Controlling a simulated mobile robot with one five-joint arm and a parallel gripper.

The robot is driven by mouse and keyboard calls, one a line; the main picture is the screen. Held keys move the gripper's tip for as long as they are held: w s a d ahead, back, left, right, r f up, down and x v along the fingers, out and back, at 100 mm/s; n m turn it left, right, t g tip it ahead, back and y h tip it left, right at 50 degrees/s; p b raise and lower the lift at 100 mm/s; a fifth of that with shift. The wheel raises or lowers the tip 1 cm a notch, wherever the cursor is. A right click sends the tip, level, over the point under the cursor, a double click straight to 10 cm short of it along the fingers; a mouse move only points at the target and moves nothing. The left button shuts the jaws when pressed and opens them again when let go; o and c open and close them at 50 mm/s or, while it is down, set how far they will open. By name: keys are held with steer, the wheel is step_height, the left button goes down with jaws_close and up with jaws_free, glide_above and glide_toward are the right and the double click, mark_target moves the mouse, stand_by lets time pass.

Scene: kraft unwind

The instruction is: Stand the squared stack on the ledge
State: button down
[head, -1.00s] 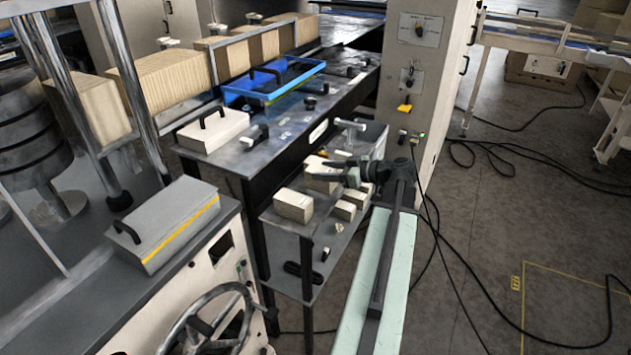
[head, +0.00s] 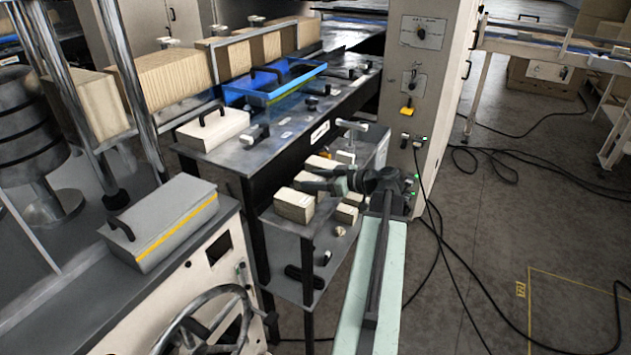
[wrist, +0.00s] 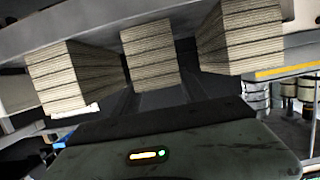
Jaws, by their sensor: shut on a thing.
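In the wrist view three pale, layered paper stacks show side by side. The middle stack (wrist: 153,56) is between my dark fingers, and my gripper is shut on it. The left stack (wrist: 72,78) and right stack (wrist: 242,38) stand apart to either side. In the head view my gripper and arm partly cover the held stack. A block-like stack (head: 293,206) stands at the shelf's front left. I cannot tell which surface is the ledge.
Smaller pale blocks (head: 347,213) and small dark items stand close by on the shelf. The bench top above holds a blue tray (head: 275,85) and a white handled box (head: 212,128). A machine cabinet (head: 420,70) stands behind. Cables cross the floor at right.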

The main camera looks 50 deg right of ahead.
steer(key=c, duration=0.6)
jaws_free()
steer(key=shift+r, duration=0.1)
steer(key=shift+s+d+r+p, duration=0.1)
steer(key=shift+s+r+p, duration=0.15)
steer(key=shift+p, duration=0.2)
steer(key=p+v, duration=0.3)
steer(key=v, duration=0.8)
steer(key=shift+s, duration=0.25)
